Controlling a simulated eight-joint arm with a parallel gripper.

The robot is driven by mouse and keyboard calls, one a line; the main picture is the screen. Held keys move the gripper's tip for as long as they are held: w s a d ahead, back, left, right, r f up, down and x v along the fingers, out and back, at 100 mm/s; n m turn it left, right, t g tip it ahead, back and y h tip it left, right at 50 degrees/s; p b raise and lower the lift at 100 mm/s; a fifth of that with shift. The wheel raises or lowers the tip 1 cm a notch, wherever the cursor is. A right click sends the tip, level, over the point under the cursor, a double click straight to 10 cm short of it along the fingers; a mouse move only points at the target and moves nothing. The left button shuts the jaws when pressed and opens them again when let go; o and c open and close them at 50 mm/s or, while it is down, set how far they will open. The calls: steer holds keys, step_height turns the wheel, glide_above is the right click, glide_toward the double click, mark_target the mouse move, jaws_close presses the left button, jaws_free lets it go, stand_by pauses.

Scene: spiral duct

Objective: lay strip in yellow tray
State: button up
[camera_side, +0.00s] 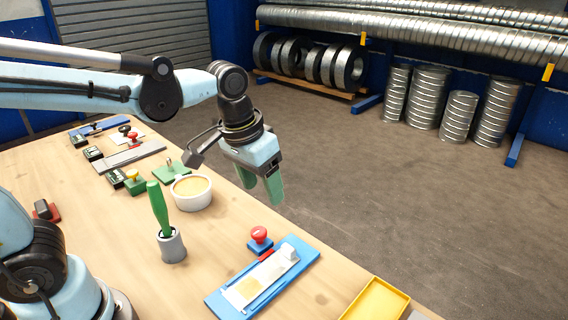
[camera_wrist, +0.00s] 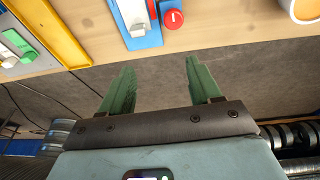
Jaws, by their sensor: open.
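A pale, whitish-tan strip (camera_side: 258,284) lies on a blue board (camera_side: 216,303) near the table's front right edge in the side view. A white block sits at the board's far end. The board also shows at the top of the wrist view (camera_wrist: 146,40). The yellow tray (camera_side: 372,301) is at the bottom right of the side view, partly cut off; its visible floor looks bare. Its edge shows in the wrist view (camera_wrist: 58,35). My gripper (camera_side: 262,194) is open and empty, its green fingers pointing down past the table's far edge, apart from the board and tray.
A red knob (camera_side: 260,240) stands beside the board. A white bowl with tan contents (camera_side: 192,192) and a grey cup holding a green-handled tool (camera_side: 172,246) stand to the left. Several small tools lie further back. Bare table lies between cup and board.

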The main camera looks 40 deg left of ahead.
mark_target(290, 245)
steer(key=w+d+f+g, duration=0.2)
steer(key=w+d+g, duration=0.1)
steer(key=d, duration=0.2)
step_height(290, 245, down, 11)
steer(key=shift+s+a+f, duration=0.1)
steer(key=shift+s+f, duration=0.05)
steer(key=shift+f, duration=0.05)
stand_by(0.5)
steer(key=c, duration=1.1)
steer(key=o, duration=0.4)
steer(key=c, duration=0.3)
steer(key=shift+w+r, duration=0.2)
steer(key=shift+w, duration=2.55)
